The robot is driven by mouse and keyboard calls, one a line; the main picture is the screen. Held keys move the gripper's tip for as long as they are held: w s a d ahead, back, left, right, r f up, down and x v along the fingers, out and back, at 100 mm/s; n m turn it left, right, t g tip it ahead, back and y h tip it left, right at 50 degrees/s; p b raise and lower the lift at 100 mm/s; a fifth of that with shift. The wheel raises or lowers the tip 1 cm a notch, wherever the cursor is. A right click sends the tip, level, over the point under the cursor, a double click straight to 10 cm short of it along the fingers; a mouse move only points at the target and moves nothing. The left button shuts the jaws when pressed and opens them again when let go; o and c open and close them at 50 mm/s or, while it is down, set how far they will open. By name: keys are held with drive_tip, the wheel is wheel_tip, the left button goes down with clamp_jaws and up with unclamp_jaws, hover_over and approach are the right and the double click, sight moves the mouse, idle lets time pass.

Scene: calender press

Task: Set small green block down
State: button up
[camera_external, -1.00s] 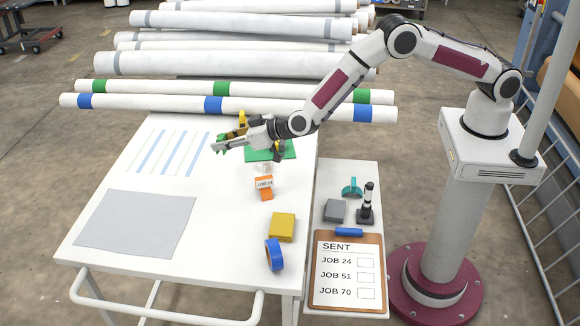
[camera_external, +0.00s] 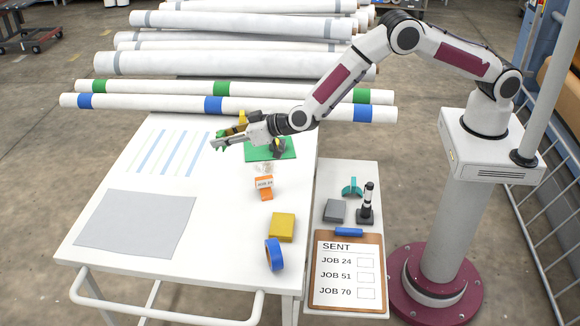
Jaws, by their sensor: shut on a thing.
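My gripper (camera_external: 219,141) is over the far part of the white table, left of the green mat. It is shut on the small green block (camera_external: 220,133), of which only a little shows between and behind the fingers. I cannot tell whether the block touches the table. The green mat (camera_external: 284,154) lies flat on the table, partly hidden under my gripper.
A grey sheet (camera_external: 137,224) lies front left. Blue-striped strips (camera_external: 170,152) lie left of my gripper. Long rolls (camera_external: 290,106) lie behind.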

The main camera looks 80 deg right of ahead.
drive_tip(key=s+a+n+y, duration=0.1)
drive_tip(key=s+a+y, duration=0.15)
drive_tip(key=a, duration=0.95)
hover_over(238, 225)
drive_tip(key=shift+r+n+h, duration=0.15)
drive_tip(key=shift+n+h, duration=0.15)
drive_tip(key=shift+h, duration=0.15)
drive_tip(key=shift+f, duration=3.15)
drive_tip(key=shift+f, duration=1.85)
drive_tip(key=shift+f, duration=0.2)
drive_tip(key=o, duration=0.8)
